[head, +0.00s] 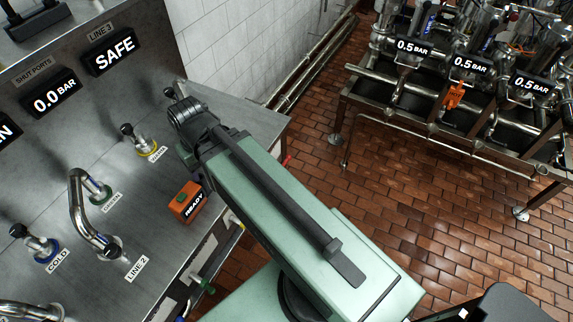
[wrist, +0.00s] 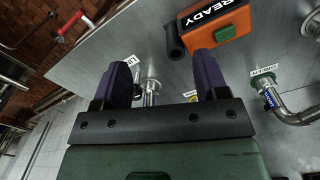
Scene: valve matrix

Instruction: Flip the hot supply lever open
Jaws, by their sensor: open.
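My gripper (wrist: 163,82) is open and shows its two dark fingers in the wrist view. Between them stands a short metal valve fitting (wrist: 150,92), which may be the hot supply valve. The fingers look apart from the fitting. In the head view, a lever with a black knob (head: 170,92) shows just behind my arm's end, near the panel's far edge. Its base is hidden there, and my fingertips are hidden too. I cannot tell the lever's position.
An orange READY box (head: 187,203) stands on the metal panel beside my arm. Nearby are a yellow-ringed lever (head: 146,148), a curved pipe (head: 82,215) and the blue-ringed COLD lever (head: 40,246). A red handle (wrist: 72,22) shows past the panel edge. Steel machinery (head: 460,100) stands across the floor.

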